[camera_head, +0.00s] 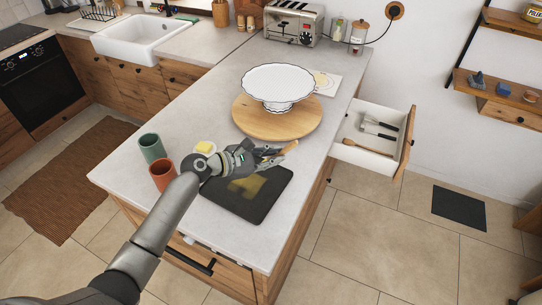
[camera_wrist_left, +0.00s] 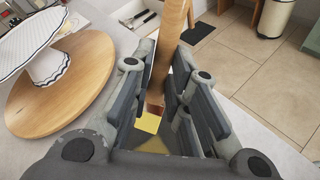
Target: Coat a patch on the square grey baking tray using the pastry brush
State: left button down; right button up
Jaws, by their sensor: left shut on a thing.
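The square dark grey baking tray (camera_head: 262,207) lies flat on the near part of the counter, with a yellowish coated patch (camera_head: 244,188) on it. My left gripper (camera_head: 268,157) is over the tray's far side, shut on the pastry brush. The brush's wooden handle (camera_head: 291,147) sticks out past the fingers to the right. In the left wrist view the handle (camera_wrist_left: 174,40) runs between the fingers, with yellow (camera_wrist_left: 149,122) showing below. The bristles are mostly hidden, so I cannot tell whether they touch the tray. My right gripper is not in view.
A green cup (camera_head: 151,148), a terracotta cup (camera_head: 163,175) and a yellow block (camera_head: 205,148) stand left of the tray. A white cake stand (camera_head: 277,84) is on a round wooden board (camera_head: 247,121) behind. An open drawer (camera_head: 347,153) with utensils juts out at right.

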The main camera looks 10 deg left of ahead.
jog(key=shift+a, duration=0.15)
pick_arm(q)
jog(key=shift+a, duration=0.15)
jog(key=s+a+r, duration=0.2)
jog(key=a+r, duration=0.2)
jog(key=a, duration=0.8)
notch_tip(320, 180, down, 5)
jog(key=b, duration=0.6)
jog(key=shift+w+d, duration=0.1)
jog(key=shift+w, duration=0.05)
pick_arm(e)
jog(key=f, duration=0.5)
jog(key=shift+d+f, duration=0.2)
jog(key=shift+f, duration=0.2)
pick_arm(q)
jog(key=shift+r, duration=0.1)
